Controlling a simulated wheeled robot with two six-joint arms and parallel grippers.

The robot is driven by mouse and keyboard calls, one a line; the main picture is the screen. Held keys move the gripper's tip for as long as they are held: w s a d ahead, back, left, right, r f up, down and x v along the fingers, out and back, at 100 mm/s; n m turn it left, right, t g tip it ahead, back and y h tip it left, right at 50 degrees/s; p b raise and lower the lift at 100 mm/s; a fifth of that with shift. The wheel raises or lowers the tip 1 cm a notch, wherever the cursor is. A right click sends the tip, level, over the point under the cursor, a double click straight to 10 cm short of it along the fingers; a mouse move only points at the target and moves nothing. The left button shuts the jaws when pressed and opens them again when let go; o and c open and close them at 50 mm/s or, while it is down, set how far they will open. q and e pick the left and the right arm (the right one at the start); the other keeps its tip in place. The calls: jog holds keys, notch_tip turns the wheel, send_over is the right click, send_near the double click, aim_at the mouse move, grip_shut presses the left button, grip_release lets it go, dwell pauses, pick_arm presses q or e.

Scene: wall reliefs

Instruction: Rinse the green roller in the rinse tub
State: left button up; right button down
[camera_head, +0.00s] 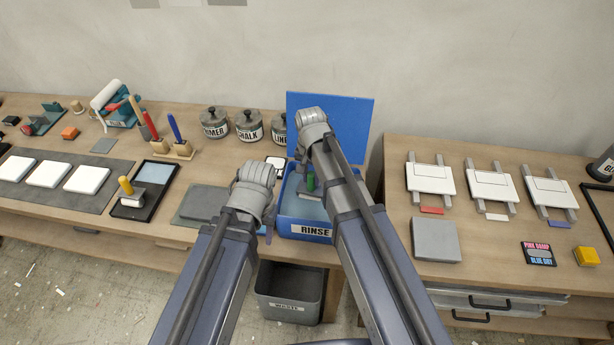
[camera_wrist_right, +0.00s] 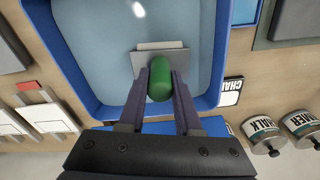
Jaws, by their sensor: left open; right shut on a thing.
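The green roller (camera_wrist_right: 160,78) has a green handle and a flat pale head (camera_wrist_right: 157,58) in the right wrist view. My right gripper (camera_wrist_right: 161,90) is shut on the handle, with one finger on each side. The head is over the water of the blue rinse tub (camera_head: 305,229); I cannot tell how deep it sits. In the head view the green handle (camera_head: 310,182) shows partly behind my right arm. My left gripper (camera_head: 266,222) is open just left of the tub, its fingers largely hidden by its wrist.
A blue panel (camera_head: 345,118) stands behind the tub. Lidded jars (camera_head: 249,126) stand at the back left. A yellow-handled tool rests on a black tray (camera_head: 147,202). A grey waste bin (camera_head: 290,290) is below. A second table with white plates (camera_head: 430,178) and a grey block (camera_head: 436,240) is right.

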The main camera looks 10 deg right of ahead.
jog(key=s+d, duration=0.2)
jog(key=d, duration=0.5)
dwell(0.4)
jog(key=shift+d, duration=0.1)
jog(key=shift+w+a, duration=0.4)
jog(key=shift+a, duration=1.05)
jog(key=shift+w+a, duration=0.4)
jog(key=shift+a, duration=1.05)
jog(key=shift+w+a, duration=0.4)
jog(key=shift+a, duration=1.05)
jog(key=s+d, duration=0.2)
jog(key=d, duration=0.6)
jog(key=shift+s+d, duration=0.25)
jog(key=shift+d, duration=0.1)
